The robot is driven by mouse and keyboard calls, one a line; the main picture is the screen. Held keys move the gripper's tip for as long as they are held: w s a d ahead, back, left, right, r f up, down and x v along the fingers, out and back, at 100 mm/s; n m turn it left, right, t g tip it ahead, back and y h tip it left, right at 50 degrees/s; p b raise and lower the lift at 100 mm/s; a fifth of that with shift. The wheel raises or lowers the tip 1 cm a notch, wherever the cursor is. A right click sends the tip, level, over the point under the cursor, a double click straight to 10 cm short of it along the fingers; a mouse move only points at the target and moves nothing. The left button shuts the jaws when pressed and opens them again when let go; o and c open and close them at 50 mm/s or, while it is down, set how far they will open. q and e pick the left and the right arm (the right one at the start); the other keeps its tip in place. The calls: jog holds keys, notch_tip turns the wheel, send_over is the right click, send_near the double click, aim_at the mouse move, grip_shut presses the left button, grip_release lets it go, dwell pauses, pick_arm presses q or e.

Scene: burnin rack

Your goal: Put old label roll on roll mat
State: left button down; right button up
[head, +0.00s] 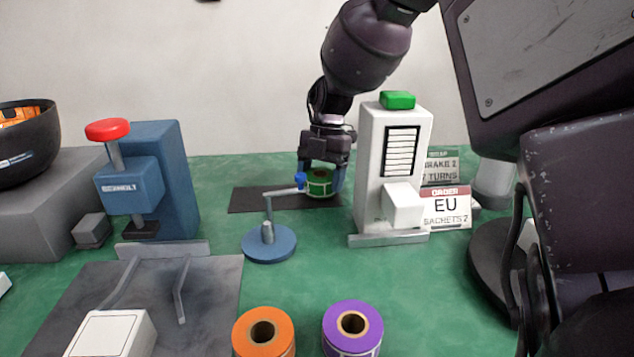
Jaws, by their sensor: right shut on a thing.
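The label roll (321,186) is green with a brown core and white label marks. My right gripper (322,172) comes down from above and is shut on this roll. The roll shows over the right part of the dark flat mat (262,200); I cannot tell whether it touches the mat. The mat's right end is partly hidden by the roll and the holder. My left gripper is not in view.
A blue-based holder (268,244) with a thin arm and blue knob stands just in front of the roll. The white machine (370,170) is close on the right. Orange (262,338) and purple (352,332) rolls stand at the front. A blue press (170,185) stands left.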

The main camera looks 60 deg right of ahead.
jog(key=shift+f, duration=0.55)
jog(key=shift+r, duration=0.1)
jog(key=o, duration=1)
